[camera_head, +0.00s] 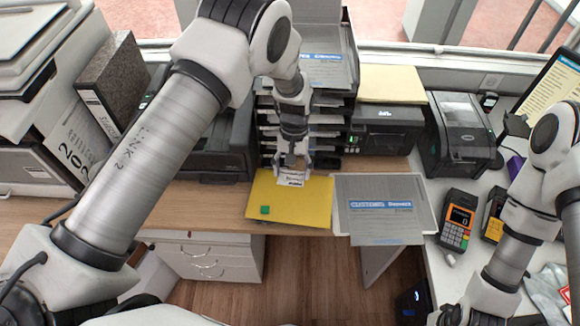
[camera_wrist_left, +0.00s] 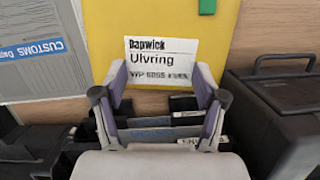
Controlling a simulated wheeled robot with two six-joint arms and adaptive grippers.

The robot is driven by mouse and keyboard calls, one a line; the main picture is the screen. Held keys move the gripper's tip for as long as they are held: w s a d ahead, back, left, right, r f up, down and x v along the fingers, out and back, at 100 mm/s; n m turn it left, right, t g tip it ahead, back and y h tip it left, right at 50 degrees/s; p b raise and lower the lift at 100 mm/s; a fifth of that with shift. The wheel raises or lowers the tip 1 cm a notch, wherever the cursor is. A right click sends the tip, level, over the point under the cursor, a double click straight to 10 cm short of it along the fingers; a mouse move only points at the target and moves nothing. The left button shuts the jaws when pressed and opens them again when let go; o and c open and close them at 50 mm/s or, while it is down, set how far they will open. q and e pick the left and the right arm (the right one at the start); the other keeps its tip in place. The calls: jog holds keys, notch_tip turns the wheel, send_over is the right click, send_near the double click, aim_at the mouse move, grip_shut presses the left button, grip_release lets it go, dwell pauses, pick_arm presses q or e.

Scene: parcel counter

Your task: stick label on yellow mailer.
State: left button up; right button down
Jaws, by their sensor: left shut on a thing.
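The yellow mailer (camera_head: 315,202) lies flat on the wooden counter, with a small green square (camera_head: 265,210) near its front left corner. In the left wrist view the mailer (camera_wrist_left: 105,28) fills the top middle. My left gripper (camera_head: 293,170) is over the mailer's back edge, shut on the white label (camera_head: 290,179). In the left wrist view the label (camera_wrist_left: 160,60) shows printed text, "Dapwick" and "Ulvring", between the fingertips (camera_wrist_left: 160,82). I cannot tell whether the label touches the mailer. My right arm shows at the right; its gripper is out of view.
A grey customs mailer (camera_head: 385,208) lies just right of the yellow one. A rack of trays (camera_head: 325,130) stands close behind the gripper, with printers (camera_head: 455,135) beyond. An orange card terminal (camera_head: 457,222) stands on the white counter at right.

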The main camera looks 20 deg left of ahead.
aim_at(292, 193)
pick_arm(q)
notch_tip(292, 193, down, 8)
jog(key=b, duration=0.5)
jog(key=o, duration=0.8)
jog(key=shift+c, duration=0.2)
jog(key=shift+p+v, duration=1.35)
jog(key=shift+v, duration=1.4)
jog(key=shift+r, duration=0.1)
